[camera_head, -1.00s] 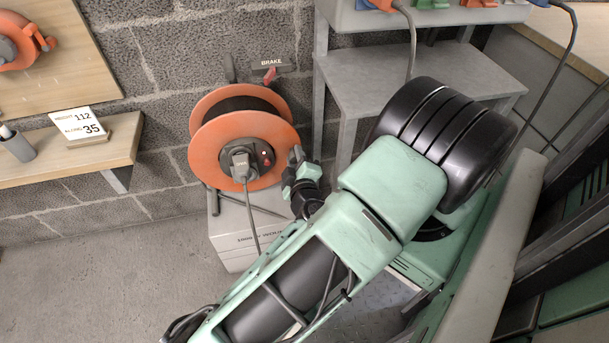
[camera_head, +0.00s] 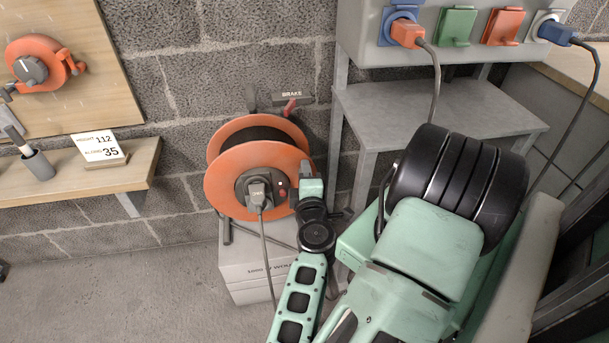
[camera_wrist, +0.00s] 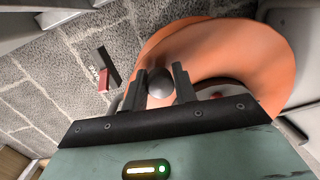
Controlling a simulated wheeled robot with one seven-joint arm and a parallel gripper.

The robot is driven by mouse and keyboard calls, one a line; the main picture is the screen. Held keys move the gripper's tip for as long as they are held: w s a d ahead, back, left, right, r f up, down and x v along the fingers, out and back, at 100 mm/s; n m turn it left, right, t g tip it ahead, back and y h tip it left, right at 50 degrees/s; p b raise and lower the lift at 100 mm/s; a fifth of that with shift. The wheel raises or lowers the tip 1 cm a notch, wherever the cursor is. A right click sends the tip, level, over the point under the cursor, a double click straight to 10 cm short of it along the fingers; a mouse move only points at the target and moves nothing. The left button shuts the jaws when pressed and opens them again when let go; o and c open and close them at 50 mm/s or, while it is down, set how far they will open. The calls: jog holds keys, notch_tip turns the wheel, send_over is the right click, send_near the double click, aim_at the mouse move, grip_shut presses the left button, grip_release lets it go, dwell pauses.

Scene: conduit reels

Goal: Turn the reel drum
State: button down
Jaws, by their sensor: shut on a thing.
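The orange reel drum (camera_head: 225,183) stands upright on a grey box by the block wall, with dark cable wound between its flanges. A grey plug (camera_head: 258,190) sits in its hub, beside a small red switch. My gripper (camera_head: 306,172) is at the right edge of the front flange; its fingers are hard to make out there. In the wrist view my gripper (camera_wrist: 160,92) has its two dark fingers on either side of a round dark knob (camera_wrist: 160,80), shut on it. The knob lies in front of the orange flange (camera_wrist: 225,50). Part of the hub is hidden behind my gripper.
A red brake lever (camera_head: 289,107) is on the wall above the drum. A grey shelf stand (camera_head: 435,105) with a socket panel (camera_head: 475,50) stands right. A wooden ledge (camera_head: 80,180) holds a sign reading 112 and 35 (camera_head: 98,148).

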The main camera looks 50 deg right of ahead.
jog(key=c, duration=1.1)
grip_release()
jog(key=shift+r, duration=0.1)
notch_tip(320, 180, up, 10)
jog(key=p, duration=0.9)
jog(key=shift+p, duration=0.4)
